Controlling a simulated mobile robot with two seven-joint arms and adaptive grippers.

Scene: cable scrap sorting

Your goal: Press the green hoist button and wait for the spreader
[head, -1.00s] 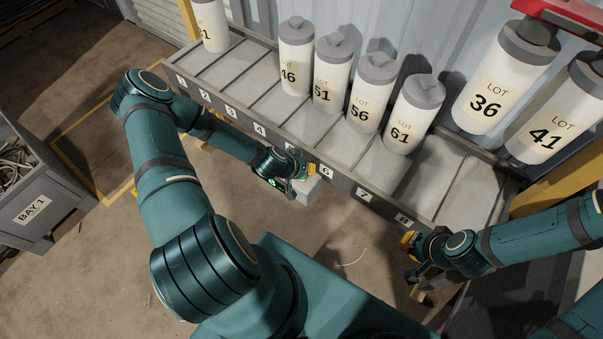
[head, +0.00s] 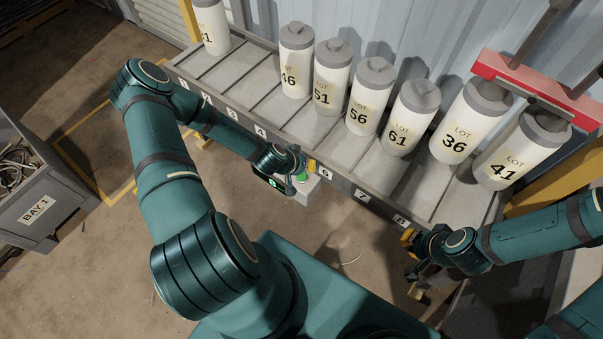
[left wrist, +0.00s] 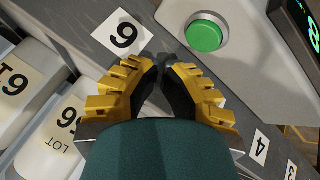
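The green button (head: 301,177) sits on a grey box at the rack's front edge; it is uncovered in the left wrist view (left wrist: 204,36). My left gripper (left wrist: 160,62) is beside the button and off it, its yellow fingers meeting near the tips, with nothing between them. The red spreader (head: 490,66) is at the upper right, at the tops of canisters LOT 36 (head: 462,125) and LOT 41 (head: 512,155). Both are at the rack's right end; I cannot tell if their bases touch it. My right gripper (head: 412,264) is by the rack's front right corner, fingers apart and empty.
The rack has numbered slots (head: 262,131). Canisters 46 (head: 295,70), 51 (head: 330,80), 56 (head: 368,100) and 61 (head: 410,120) stand in a row along it. A grey BAY 1 bin (head: 60,205) of cable scrap is at the left. A small green display (head: 272,183) is beside the button.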

